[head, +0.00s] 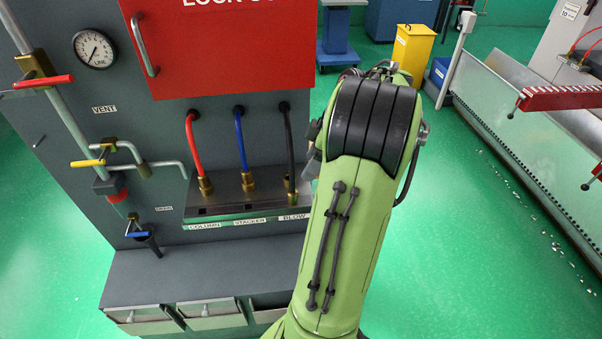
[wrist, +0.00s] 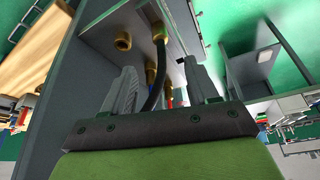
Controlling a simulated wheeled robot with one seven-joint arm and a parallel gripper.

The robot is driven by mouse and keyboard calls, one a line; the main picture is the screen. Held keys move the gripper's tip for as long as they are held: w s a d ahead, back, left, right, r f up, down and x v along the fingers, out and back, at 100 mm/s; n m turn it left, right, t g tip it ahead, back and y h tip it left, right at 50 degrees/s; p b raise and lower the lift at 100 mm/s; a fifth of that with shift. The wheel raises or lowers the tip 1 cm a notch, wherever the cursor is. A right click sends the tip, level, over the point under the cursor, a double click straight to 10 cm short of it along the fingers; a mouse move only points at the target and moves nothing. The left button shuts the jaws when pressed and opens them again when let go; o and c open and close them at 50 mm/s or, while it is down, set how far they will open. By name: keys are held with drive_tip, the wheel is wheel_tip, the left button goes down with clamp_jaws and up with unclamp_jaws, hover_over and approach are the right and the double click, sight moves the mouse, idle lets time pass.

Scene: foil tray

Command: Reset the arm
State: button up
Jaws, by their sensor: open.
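My arm fills the middle of the head view, and its green and black links hide most of my gripper there. In the wrist view my gripper (wrist: 158,68) is open, its two grey fingers spread apart. A black hose (wrist: 160,65) hangs from a brass fitting and passes through the gap seen between the fingers; I cannot tell whether it touches either one. In the head view the black hose (head: 290,148) runs down to the fitting above the BLOW label, beside my arm.
A red hose (head: 194,152) and a blue hose (head: 242,150) stand left of the black one on the grey panel. A red box (head: 220,50) juts out above. Open bins (head: 210,312) sit below. Right of my arm is green floor, then a long metal trough (head: 500,125).

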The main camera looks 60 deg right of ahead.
drive_tip(key=v, duration=0.3)
drive_tip(key=shift+p, duration=0.35)
drive_tip(key=shift+w+a, duration=0.1)
